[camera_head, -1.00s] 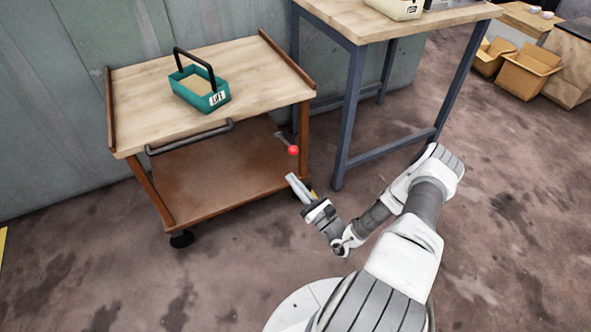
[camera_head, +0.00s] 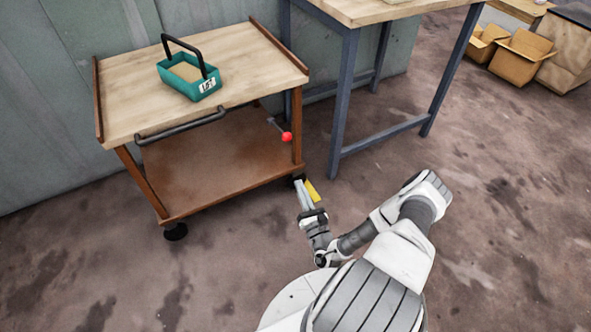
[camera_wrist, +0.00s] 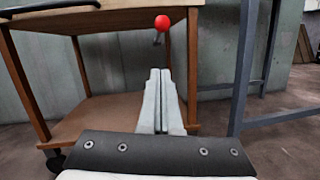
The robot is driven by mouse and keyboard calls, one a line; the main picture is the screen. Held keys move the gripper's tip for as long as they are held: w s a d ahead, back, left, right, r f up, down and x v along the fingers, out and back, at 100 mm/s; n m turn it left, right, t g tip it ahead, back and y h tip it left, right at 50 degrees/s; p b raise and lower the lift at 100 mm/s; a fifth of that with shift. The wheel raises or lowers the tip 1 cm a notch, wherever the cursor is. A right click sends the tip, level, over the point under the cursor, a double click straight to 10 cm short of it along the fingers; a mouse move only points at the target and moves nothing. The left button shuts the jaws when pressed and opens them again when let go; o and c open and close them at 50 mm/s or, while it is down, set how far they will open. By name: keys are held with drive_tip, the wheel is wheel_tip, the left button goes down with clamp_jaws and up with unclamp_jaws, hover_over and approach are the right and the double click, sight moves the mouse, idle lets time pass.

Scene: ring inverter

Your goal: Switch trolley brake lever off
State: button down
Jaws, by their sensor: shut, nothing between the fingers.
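The trolley (camera_head: 230,65) has a wooden top and a brown lower shelf, and stands against the wall. Its brake lever (camera_head: 286,136) is a thin rod with a red ball knob, near the right front post. In the wrist view the red knob (camera_wrist: 162,23) shows above and beyond my fingertips. My gripper (camera_head: 301,184) is shut and empty. It is in front of the trolley's right front corner, lower in the picture than the knob and apart from it. In the wrist view my gripper (camera_wrist: 160,75) points toward the trolley, fingers together.
A teal carrier (camera_head: 190,80) with a black handle sits on the trolley top. A workbench with blue legs (camera_head: 343,110) stands to the right. A yellow piece (camera_head: 312,191) shows beside my gripper. Cardboard boxes (camera_head: 522,57) lie at the far right. Floor in front is clear.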

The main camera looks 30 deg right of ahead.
drive_tip(key=r+b+x, duration=0.2)
drive_tip(key=b+x, duration=0.1)
drive_tip(key=x, duration=0.9)
drive_tip(key=shift+s+d+r+b, duration=0.15)
drive_tip(key=shift+s+r+b, duration=0.2)
drive_tip(key=shift+r, duration=0.05)
drive_tip(key=shift+r, duration=0.1)
